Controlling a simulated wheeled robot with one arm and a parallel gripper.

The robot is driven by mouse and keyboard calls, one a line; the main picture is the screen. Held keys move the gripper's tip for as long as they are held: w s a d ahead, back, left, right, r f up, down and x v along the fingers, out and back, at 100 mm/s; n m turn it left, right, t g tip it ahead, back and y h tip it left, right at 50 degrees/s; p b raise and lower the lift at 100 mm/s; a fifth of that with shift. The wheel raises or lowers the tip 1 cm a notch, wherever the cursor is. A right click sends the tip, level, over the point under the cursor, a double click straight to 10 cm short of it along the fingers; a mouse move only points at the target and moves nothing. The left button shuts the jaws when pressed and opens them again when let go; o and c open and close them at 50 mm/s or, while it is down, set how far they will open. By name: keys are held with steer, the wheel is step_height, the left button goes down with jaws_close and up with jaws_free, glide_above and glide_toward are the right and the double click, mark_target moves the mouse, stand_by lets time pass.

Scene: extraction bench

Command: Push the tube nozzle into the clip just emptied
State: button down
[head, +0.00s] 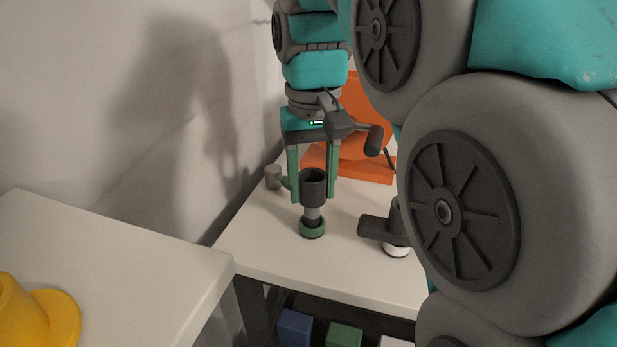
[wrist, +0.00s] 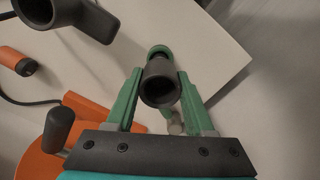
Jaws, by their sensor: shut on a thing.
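My gripper (head: 312,198) points down with its green fingers shut on a dark grey, cup-mouthed piece (head: 314,184), which looks like the tube nozzle. A lighter grey neck runs down from it to a green ring (head: 312,229) at or just above the bench top; I cannot tell whether it touches. In the wrist view the nozzle (wrist: 160,84) sits between the fingers, with the green ring (wrist: 159,50) beyond it. A grey knob (head: 272,176) with a green stem stands just left of the fingers. I cannot make out for certain which part is the emptied clip.
A second dark nozzle-like piece (head: 376,228) with a white ring (head: 396,251) stands to the right. An orange stand (head: 358,162) is behind my gripper. A yellow piece (head: 52,312) lies on the nearer white table (head: 110,235). Coloured blocks sit below the bench. A wall is left.

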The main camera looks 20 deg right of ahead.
steer(key=shift+f, duration=0.4)
steer(key=shift+c, duration=1)
jaws_free()
steer(key=shift+r, duration=0.15)
step_height(320, 180, up, 8)
steer(key=p, duration=0.2)
steer(key=shift+p, duration=0.4)
steer(key=shift+f, duration=0.2)
